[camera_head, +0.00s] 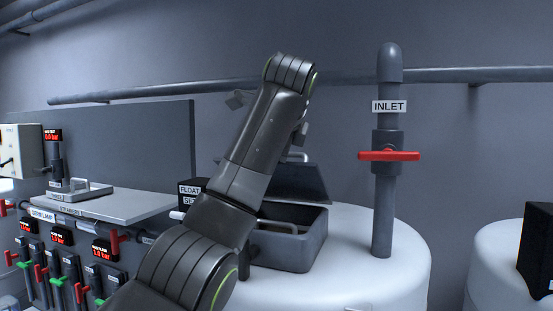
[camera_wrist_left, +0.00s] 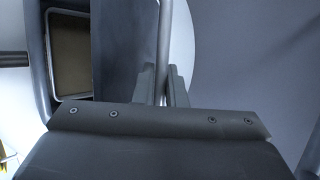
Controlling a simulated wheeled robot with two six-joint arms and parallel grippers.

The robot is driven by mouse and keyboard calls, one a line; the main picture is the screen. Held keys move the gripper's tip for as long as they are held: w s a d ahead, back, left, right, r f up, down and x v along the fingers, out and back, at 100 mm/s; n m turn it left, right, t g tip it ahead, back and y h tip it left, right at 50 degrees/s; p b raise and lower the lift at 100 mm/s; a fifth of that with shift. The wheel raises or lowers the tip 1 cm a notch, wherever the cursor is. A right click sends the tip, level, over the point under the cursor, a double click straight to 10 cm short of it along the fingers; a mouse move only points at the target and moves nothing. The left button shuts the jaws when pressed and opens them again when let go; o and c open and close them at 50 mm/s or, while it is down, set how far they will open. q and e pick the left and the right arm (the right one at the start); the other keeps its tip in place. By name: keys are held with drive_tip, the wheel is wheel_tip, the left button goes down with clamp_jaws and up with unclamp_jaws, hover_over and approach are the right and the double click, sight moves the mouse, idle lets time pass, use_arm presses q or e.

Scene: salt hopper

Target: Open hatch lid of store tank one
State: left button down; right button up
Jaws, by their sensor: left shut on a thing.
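The hatch of the white tank (camera_head: 395,265) is a dark grey box (camera_head: 290,252) on its top. Its dark lid (camera_head: 300,182) stands raised and tilted above the box, so the hatch is at least partly open. A pale handle bar (camera_head: 297,157) shows at the lid's upper edge. In the left wrist view, my left gripper (camera_wrist_left: 163,85) is shut on the handle bar (camera_wrist_left: 165,40), with the lid panel (camera_wrist_left: 124,45) beside it and the open hatch with a tan inside (camera_wrist_left: 70,50) at left. My arm hides part of the hatch in the head view. My right gripper is not in view.
An inlet pipe with a red valve handle (camera_head: 389,155) rises just right of the hatch. A grey panel with a shelf (camera_head: 110,205) and several small valves stands at left. Another white tank with a black box (camera_head: 537,250) is at far right.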

use_arm(q)
drive_tip(key=shift+r, duration=0.1)
idle(0.3)
drive_tip(key=c, duration=1.8)
unclamp_jaws()
drive_tip(key=shift+w, duration=0.25)
drive_tip(key=shift+s+r, duration=0.1)
drive_tip(key=shift+s, duration=0.2)
drive_tip(key=b+v, duration=0.4)
drive_tip(key=v, duration=1.2)
drive_tip(key=shift+s+r+b, duration=0.15)
drive_tip(key=shift+r+b, duration=0.15)
drive_tip(key=shift+r, duration=0.1)
